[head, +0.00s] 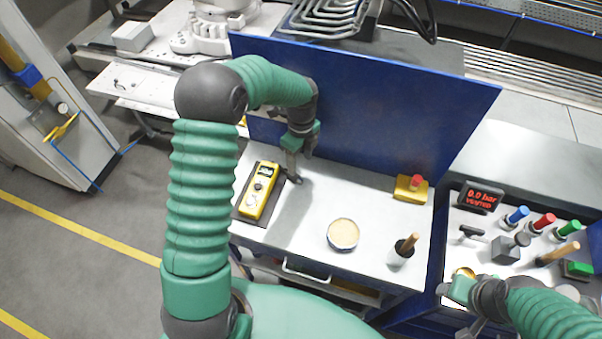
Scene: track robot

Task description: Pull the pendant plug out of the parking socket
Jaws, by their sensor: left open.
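The yellow pendant (260,190) with a small dark display lies on a dark mat on the white bench top. My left gripper (294,168) points down just right of the pendant, in front of the blue back panel, and is open. A small dark piece shows at its fingertips; I cannot tell whether it is the plug or part of the gripper. I cannot make out the parking socket; my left arm hides part of the panel. My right gripper (458,290) is low at the right, its fingers too small to read.
A yellow box with a red button (410,187), a round tin (343,234) and a holder with a wooden handle (402,249) stand on the bench. The blue panel (370,110) rises behind. A side bench at right carries a red display (482,196) and several coloured fittings.

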